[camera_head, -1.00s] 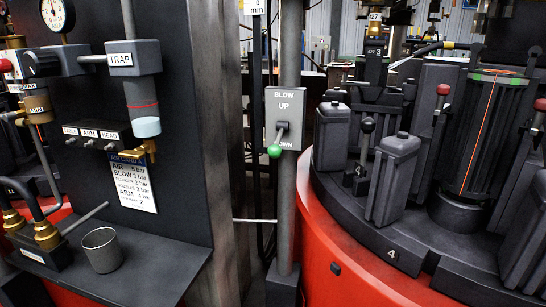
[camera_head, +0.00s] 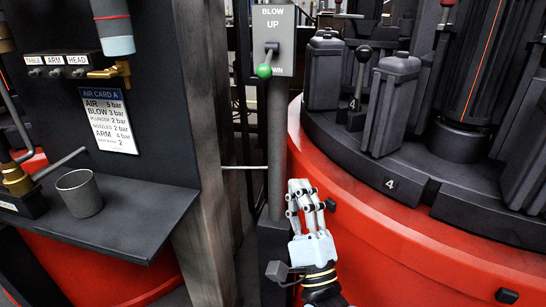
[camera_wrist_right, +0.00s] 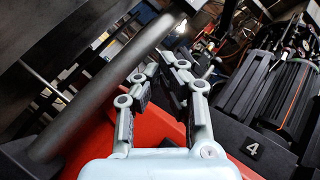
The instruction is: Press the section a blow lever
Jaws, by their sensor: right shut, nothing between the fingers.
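The blow lever (camera_head: 265,70) has a green knob and hangs from a grey plate (camera_head: 272,20) marked BLOW, UP and DOWN. The plate sits on a post at the top middle of the head view. The lever tilts toward the lower left, and its knob covers part of the word DOWN. My right gripper (camera_head: 300,187) is below and a little right of the lever, clear of it, fingers pointing up. It is shut and empty; it also shows in the right wrist view (camera_wrist_right: 170,62). The lever cannot be made out there. My left gripper is out of view.
The dark panel with an air card A (camera_head: 108,118) stands left, with a metal cup (camera_head: 79,193) on its shelf. The red round machine (camera_head: 400,225) with dark moulds (camera_head: 390,103) is right. The grey post (camera_head: 278,150) stands between, beside my gripper.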

